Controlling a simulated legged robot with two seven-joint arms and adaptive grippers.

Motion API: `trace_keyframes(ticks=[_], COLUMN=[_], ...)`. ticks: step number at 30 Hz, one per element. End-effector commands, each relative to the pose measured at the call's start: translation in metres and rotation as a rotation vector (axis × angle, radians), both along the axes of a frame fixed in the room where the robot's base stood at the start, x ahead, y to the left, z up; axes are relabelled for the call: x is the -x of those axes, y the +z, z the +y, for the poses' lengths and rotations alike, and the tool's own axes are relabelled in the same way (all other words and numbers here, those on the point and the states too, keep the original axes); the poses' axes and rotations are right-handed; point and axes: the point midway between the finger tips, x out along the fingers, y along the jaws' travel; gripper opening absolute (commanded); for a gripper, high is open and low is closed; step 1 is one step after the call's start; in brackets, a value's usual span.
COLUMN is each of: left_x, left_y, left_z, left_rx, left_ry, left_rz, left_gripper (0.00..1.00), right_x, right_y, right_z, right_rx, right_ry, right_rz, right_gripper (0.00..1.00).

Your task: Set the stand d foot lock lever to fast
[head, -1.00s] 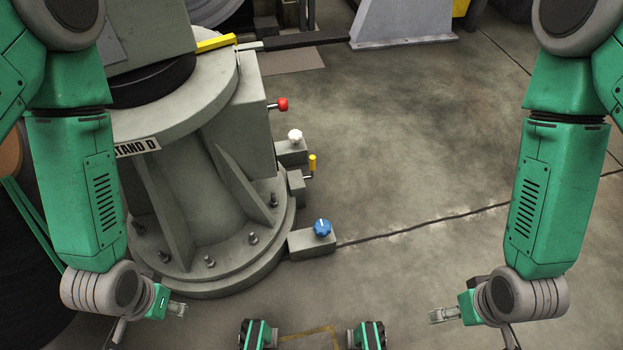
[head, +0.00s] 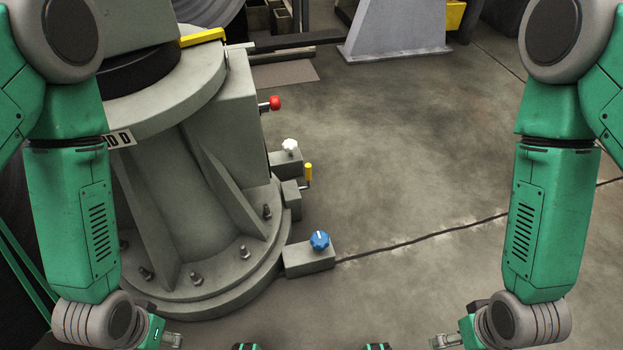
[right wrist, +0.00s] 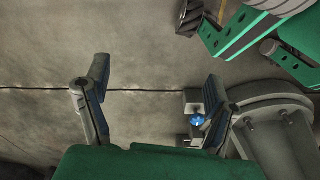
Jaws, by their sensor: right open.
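The grey stand (head: 195,190) is at left in the head view, with a partly hidden label (head: 120,139). On its right side are a red-knobbed lever (head: 274,103), a white knob (head: 290,146), a yellow upright handle (head: 308,174) and a blue knob (head: 319,240) on a low block. I cannot tell which is the foot lock lever; no fast marking is readable. My left gripper (head: 172,340) is cut by the bottom edge, left of the blue knob. My right gripper (head: 444,341) is open and apart from the controls; its spread fingers show in the right wrist view (right wrist: 157,75).
A yellow bar (head: 203,37) lies on top of the stand. Bolts and ribs ring the stand's foot. A grey pedestal (head: 397,28) stands at the back. The concrete floor (head: 420,150) right of the stand is clear, crossed by a dark seam.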

Motion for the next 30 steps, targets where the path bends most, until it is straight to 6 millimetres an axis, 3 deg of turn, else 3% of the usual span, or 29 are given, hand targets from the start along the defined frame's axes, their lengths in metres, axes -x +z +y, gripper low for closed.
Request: trace_keyframes(ticks=[1,6,11,21,25,30], left_x=[0.0,0.0,0.0,-0.001,-0.001,-0.001], left_y=[0.0,0.015,0.051,0.163,0.185,0.187], left_z=[0.0,0.0,0.0,0.0,0.0,0.0], left_rx=[0.0,0.0,0.0,0.0,0.0,0.0], left_ry=[0.0,0.0,0.0,0.0,0.0,0.0], left_rz=[0.0,0.001,0.0,-0.001,0.0,0.0], left_gripper=[0.4,0.4,0.4,0.4,0.4,0.4], right_x=[0.0,0.0,0.0,-0.001,-0.001,-0.001], right_y=[0.0,0.015,0.051,0.163,0.185,0.187], right_z=[0.0,0.0,0.0,0.0,0.0,0.0], right_rx=[0.0,0.0,0.0,0.0,0.0,0.0], right_ry=[0.0,0.0,0.0,0.0,0.0,0.0], right_rz=[0.0,0.001,0.0,-0.001,0.0,0.0], right_gripper=[0.56,0.0,0.0,0.0,0.0,0.0])
